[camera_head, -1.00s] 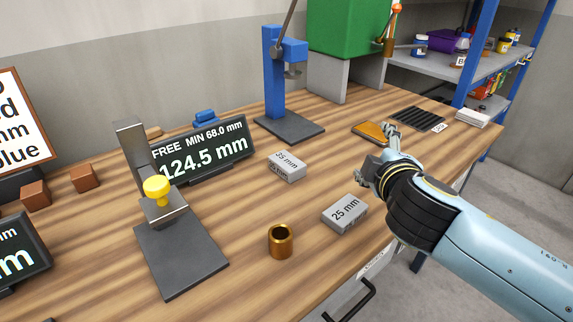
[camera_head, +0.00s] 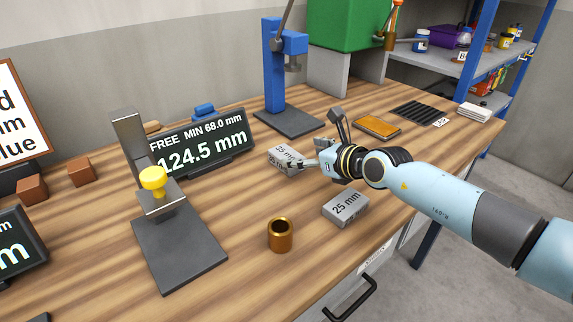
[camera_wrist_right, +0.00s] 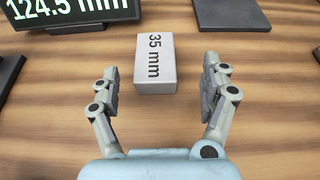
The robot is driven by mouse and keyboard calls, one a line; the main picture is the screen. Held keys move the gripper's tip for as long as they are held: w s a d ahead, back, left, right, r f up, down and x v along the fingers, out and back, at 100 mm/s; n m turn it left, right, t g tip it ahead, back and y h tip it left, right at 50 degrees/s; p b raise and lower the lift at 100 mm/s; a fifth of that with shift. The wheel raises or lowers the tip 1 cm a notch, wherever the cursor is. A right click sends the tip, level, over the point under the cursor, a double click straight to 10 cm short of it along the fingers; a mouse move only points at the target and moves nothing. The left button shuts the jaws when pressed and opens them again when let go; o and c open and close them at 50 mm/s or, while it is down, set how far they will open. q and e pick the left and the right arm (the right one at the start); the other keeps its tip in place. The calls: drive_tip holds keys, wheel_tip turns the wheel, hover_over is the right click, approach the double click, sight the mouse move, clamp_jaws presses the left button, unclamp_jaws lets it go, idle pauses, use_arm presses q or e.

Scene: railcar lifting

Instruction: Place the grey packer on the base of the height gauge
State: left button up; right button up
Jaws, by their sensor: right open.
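A grey packer marked 35 mm (camera_head: 285,159) lies on the wooden bench behind a second grey packer marked 25 mm (camera_head: 345,207). The height gauge has a dark flat base (camera_head: 180,255), an upright grey column (camera_head: 130,140) and a yellow knob (camera_head: 153,179); its base is bare. My right gripper (camera_head: 315,153) is open beside the 35 mm packer. In the right wrist view the 35 mm packer (camera_wrist_right: 155,65) stands ahead, between the lines of the open fingers (camera_wrist_right: 160,90), and the fingers do not touch it. My left gripper is not in view.
A display (camera_head: 195,150) reading 124.5 mm stands behind the gauge. A brass bushing (camera_head: 280,235) stands near the front edge. A blue press (camera_head: 275,75) is at the back, an orange tray (camera_head: 377,126) right.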

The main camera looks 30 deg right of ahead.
sight(289, 155)
drive_tip(key=shift+w+f, duration=0.15)
drive_tip(key=shift+w, duration=0.25)
drive_tip(key=w, duration=0.1)
drive_tip(key=w+f+b, duration=0.1)
drive_tip(key=w+a+f+b, duration=0.1)
drive_tip(key=shift+w+f, duration=0.25)
drive_tip(key=shift+w, duration=0.05)
drive_tip(key=shift+w+f, duration=0.1)
drive_tip(key=shift+w, duration=0.3)
drive_tip(key=shift+s, duration=0.1)
drive_tip(key=shift+c, duration=0.3)
drive_tip(key=c, duration=1.5)
